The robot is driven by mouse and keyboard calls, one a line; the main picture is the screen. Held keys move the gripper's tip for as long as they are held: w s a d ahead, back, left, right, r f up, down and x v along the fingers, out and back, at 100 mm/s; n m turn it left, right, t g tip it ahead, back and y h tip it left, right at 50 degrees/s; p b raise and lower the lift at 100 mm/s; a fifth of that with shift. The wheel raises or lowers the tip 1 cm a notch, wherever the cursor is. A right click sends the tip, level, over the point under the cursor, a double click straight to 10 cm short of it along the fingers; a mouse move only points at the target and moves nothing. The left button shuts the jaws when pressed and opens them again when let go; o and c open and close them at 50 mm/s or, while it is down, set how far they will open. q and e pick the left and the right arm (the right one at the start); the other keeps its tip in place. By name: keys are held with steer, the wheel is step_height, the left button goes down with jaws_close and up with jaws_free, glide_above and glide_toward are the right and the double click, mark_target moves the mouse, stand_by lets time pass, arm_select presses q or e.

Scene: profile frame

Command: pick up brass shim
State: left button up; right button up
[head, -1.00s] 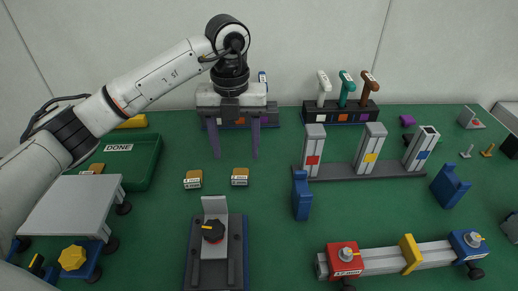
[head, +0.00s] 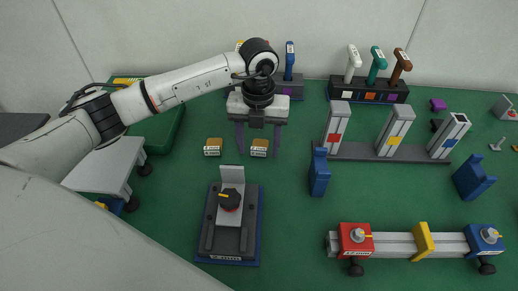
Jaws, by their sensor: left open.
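Two small brass-brown blocks with white labels lie on the green mat, a left one (head: 213,143) and a right one (head: 260,143). The labels are too small to read, so I cannot tell for certain which is the brass shim. My left gripper (head: 258,153) points down, open and empty, with its two purple-grey fingers apart. In the picture the fingers stand on either side of the right block. I cannot tell how high the fingertips are above the mat. My right gripper is not in view.
A blue-based fixture with a black knob (head: 230,203) stands in front of the blocks. A grey rack with upright posts (head: 380,152) and a blue block (head: 319,174) are to the right. A rail with red and blue ends (head: 395,243) lies at front right. A green tray (head: 165,135) is left.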

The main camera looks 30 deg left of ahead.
arm_select(q)
steer(key=c, duration=1.1)
step_height(320, 180, up, 9)
steer(key=shift+c, duration=0.2)
step_height(320, 180, up, 7)
steer(key=p, duration=0.4)
glide_above(259, 149)
steer(key=shift+f, duration=0.1)
